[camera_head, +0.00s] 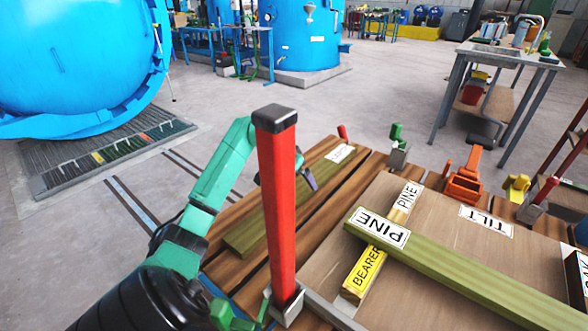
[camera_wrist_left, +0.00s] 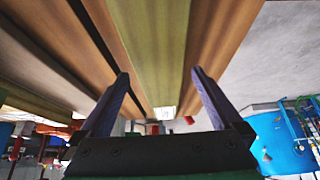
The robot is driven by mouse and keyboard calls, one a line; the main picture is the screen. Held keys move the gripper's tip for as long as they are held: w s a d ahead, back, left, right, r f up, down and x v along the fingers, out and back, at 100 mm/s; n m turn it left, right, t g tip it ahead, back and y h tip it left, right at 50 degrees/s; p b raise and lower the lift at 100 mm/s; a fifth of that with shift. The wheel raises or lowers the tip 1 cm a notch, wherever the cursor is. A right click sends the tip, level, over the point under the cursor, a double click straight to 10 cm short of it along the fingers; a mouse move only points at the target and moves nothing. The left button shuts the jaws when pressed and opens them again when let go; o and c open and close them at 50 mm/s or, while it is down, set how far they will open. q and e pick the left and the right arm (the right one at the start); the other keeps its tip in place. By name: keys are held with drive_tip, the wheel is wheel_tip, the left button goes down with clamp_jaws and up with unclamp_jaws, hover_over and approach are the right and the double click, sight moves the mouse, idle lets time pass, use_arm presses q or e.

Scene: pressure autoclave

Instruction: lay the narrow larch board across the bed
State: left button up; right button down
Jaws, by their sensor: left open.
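A greenish board (camera_head: 265,218) lies on brown slats at the left of the bed, with a small white label at its far end that I cannot read. I cannot confirm which board is larch. My left gripper (camera_head: 306,180) is over this board, partly hidden behind the red post. In the left wrist view the open fingers (camera_wrist_left: 160,77) spread to either side of the greenish board (camera_wrist_left: 152,45), with nothing held; I cannot tell the gap to it. A thicker green board marked PINE (camera_head: 440,268) lies across a yellow bearer (camera_head: 358,280). My right gripper is not in view.
A red post (camera_head: 277,200) with a black cap stands upright in front of my left gripper. An orange clamp (camera_head: 465,184) and a green-topped clamp (camera_head: 397,150) line the bed's far edge. A wide panel marked TILT (camera_head: 486,221) lies under the PINE board.

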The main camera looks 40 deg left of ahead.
use_arm(q)
drive_tip(key=v, duration=0.9)
drive_tip(key=shift+p, duration=0.4)
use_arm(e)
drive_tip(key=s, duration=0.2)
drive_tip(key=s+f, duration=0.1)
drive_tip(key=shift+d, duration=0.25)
use_arm(q)
drive_tip(key=shift+d, duration=0.1)
